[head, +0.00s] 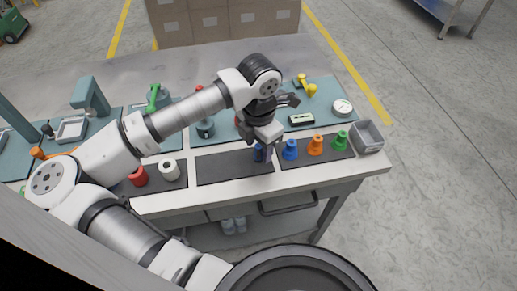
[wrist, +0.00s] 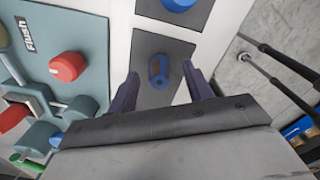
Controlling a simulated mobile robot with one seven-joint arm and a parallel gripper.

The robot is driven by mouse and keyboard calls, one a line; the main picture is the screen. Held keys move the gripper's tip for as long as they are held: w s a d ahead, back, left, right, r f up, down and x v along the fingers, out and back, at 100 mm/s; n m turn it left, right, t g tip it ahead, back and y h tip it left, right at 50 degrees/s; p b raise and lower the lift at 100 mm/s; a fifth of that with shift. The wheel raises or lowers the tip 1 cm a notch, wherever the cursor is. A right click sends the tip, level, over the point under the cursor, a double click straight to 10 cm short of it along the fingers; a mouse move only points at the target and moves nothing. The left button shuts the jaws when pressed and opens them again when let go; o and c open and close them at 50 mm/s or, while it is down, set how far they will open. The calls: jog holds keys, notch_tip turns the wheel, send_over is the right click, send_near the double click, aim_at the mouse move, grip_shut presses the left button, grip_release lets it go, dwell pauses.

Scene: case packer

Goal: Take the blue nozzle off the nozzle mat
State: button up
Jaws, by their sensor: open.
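My gripper (head: 264,151) is open above the right end of the middle dark mat (head: 222,167). In the wrist view its two dark purple fingers (wrist: 160,76) point down on either side of a small dark blue piece (wrist: 158,70) with a round, ring-like end. This piece looks like a blue nozzle on the dark mat (wrist: 147,46); I see no finger clearly touching it. In the head view it shows partly beside the fingers (head: 258,153). A brighter blue cone-shaped piece (head: 290,149) stands upright on the right mat (head: 288,162), also in the wrist view (wrist: 180,3).
Orange (head: 315,145) and green (head: 341,139) cones stand right of the blue one, before a grey bin (head: 367,137). Red (head: 138,177) and white (head: 170,170) pieces stand left. A teal panel with a red knob (wrist: 67,66) lies behind. The middle mat's left part is clear.

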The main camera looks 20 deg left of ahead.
jog(key=shift+f, duration=1.25)
jog(key=c, duration=1.1)
